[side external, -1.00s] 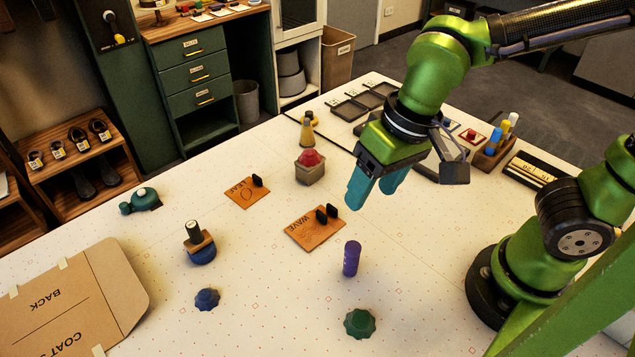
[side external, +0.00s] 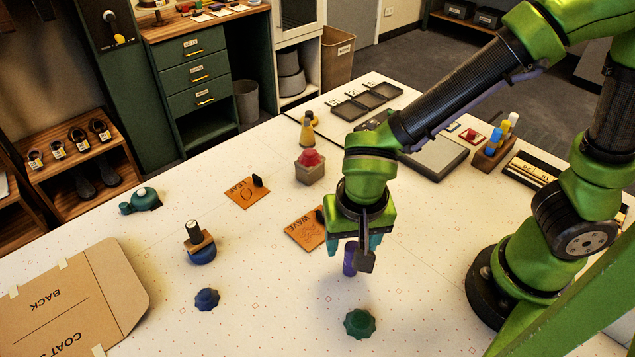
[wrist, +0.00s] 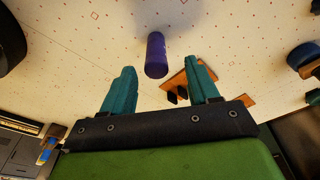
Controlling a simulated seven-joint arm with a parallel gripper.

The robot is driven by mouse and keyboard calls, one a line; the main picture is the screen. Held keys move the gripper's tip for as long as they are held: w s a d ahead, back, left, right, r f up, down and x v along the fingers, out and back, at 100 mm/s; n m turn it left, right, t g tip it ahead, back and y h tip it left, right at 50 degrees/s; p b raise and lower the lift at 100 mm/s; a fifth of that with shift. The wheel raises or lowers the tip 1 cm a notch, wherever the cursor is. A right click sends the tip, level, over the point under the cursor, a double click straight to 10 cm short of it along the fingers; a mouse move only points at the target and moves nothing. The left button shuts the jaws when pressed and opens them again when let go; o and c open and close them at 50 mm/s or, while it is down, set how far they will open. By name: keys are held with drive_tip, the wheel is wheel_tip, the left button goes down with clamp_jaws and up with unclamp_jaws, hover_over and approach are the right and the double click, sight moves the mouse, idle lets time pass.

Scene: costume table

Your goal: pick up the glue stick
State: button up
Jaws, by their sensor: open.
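The glue stick, a purple cylinder (side external: 349,262), stands upright on the white table, partly hidden behind the grey part on my wrist. It also shows in the wrist view (wrist: 156,56), between and just beyond the fingertips. My gripper (side external: 354,246) points down over the stick, with one teal finger to each side in the picture. In the wrist view the fingers (wrist: 161,70) are spread wide, with nothing between them that they touch. Whether the tips reach below the top of the stick is hard to tell.
The orange WAVE plate (side external: 302,233) lies close behind the stick, partly hidden by my gripper. A green scalloped knob (side external: 359,323) stands in front, a blue one (side external: 206,299) to the left. A red-topped block (side external: 309,171) stands farther back.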

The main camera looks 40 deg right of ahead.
sight(351, 258)
drive_tip(key=f, duration=0.4)
drive_tip(key=d+f, duration=0.1)
drive_tip(key=f, duration=0.1)
drive_tip(key=shift+w+f, duration=0.2)
drive_tip(key=shift+a+r, duration=0.1)
clamp_jaws()
